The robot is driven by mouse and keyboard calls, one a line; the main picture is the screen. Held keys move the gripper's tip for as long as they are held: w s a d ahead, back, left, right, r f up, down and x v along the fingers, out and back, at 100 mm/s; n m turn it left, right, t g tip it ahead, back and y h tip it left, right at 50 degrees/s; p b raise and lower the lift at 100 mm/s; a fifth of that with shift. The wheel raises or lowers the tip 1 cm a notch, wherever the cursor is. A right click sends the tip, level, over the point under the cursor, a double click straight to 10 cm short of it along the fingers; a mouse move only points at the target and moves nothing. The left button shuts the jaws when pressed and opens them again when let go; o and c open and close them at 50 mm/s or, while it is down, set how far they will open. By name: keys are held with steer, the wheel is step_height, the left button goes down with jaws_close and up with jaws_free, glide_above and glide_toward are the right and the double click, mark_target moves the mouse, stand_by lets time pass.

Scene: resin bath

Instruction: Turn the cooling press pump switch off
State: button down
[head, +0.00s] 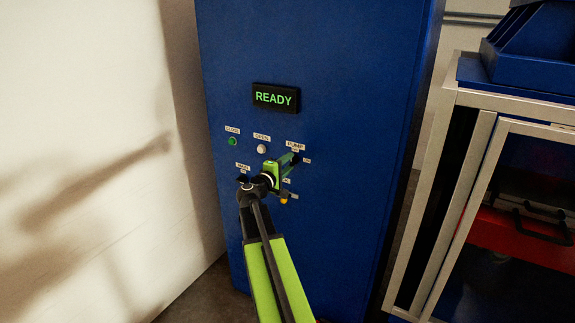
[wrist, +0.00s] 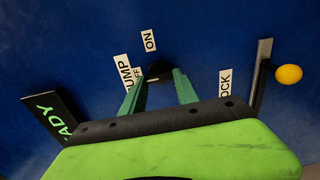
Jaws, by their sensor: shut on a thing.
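The pump switch (wrist: 160,71) is a small dark knob on the blue cabinet front. In the wrist view it sits between the two green fingers of my gripper (wrist: 159,84), which is shut on it. An ON label (wrist: 149,40) lies beside the knob. The PUMP label (wrist: 123,72) and a partly covered OFF label are on its other side. Which label the knob points to is hard to tell. In the head view my gripper (head: 291,160) reaches the panel just below the PUMP label (head: 295,146) and mostly hides the knob.
A READY display (head: 275,98) glows green above. A green CLOSE button (head: 233,141), a pale OPEN button (head: 262,149) and the MAIN switch (head: 242,179) are to the left. A yellow knob (head: 284,200) is below. A metal-framed cabinet (head: 485,135) stands right, a pale wall (head: 80,120) left.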

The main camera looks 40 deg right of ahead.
steer(key=c, duration=0.9)
jaws_free()
steer(key=shift+d, duration=0.1)
steer(key=v, duration=1.7)
steer(key=shift+a, duration=0.25)
